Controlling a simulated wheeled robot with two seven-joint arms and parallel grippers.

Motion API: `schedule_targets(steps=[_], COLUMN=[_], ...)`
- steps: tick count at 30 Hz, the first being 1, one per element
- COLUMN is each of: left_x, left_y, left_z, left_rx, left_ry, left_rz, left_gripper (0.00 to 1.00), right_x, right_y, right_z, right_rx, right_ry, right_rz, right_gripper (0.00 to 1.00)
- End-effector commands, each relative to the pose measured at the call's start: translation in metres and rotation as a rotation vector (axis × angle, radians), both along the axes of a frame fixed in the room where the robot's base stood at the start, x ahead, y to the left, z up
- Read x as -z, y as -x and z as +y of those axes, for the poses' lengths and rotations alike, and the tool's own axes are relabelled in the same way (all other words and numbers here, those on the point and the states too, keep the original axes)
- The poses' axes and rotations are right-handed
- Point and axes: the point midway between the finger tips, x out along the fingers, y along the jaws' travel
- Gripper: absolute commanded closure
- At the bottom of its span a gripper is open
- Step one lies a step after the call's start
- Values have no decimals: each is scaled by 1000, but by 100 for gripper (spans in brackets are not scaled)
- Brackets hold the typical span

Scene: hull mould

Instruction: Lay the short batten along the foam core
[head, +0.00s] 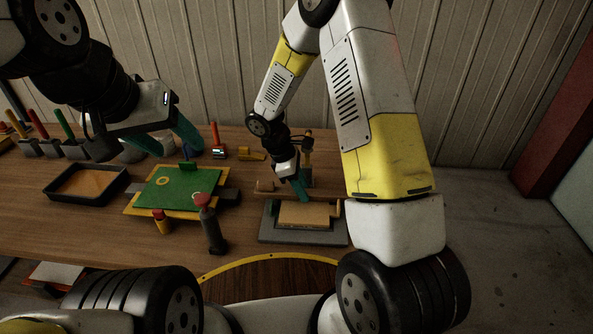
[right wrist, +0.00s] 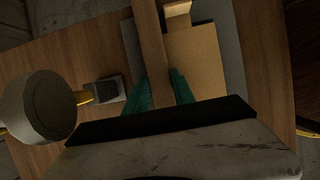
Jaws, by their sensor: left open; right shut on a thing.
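The foam core (head: 308,213) is a flat tan panel lying in the grey mould (head: 275,237) at the right of the bench. It also shows in the right wrist view (right wrist: 198,65). My right gripper (head: 303,191) is over the far edge of the mould. Its green fingers are shut on the short batten (right wrist: 151,50), a brown wooden strip. In the right wrist view the batten runs alongside the panel's left edge; I cannot tell whether it touches the panel. In the head view the batten is partly hidden. My left gripper (head: 172,143) is open and empty at the left.
A green sheet (head: 177,187) lies on a yellow-edged board, left of the mould. A black tray (head: 87,195) with orange contents is further left. A dark tool with a red top (head: 211,225) stands between board and mould. Several coloured handles stand at the back left.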

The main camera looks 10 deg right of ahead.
Motion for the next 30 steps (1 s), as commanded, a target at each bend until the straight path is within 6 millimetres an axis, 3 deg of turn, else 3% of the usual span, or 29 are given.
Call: schedule_targets(steps=[9,10,12,13,23,30], left_x=[0,0,0,0,0,0], left_y=[0,0,0,0,0,0], left_z=[0,0,0,0,0,0], left_rx=[0,0,0,0,0,0], left_ry=[0,0,0,0,0,0], left_rz=[0,0,0,0,0,0], left_gripper=[43,43,43,43,43,43], right_x=[3,2,2,2,0,-32], right_y=[0,0,0,0,0,-3], right_z=[0,0,0,0,0,13], right_rx=[0,0,0,0,1,0], right_ry=[1,0,0,0,0,-2], right_rz=[0,0,0,0,-1,-5], right_gripper=[100,64,50,48,48,48])
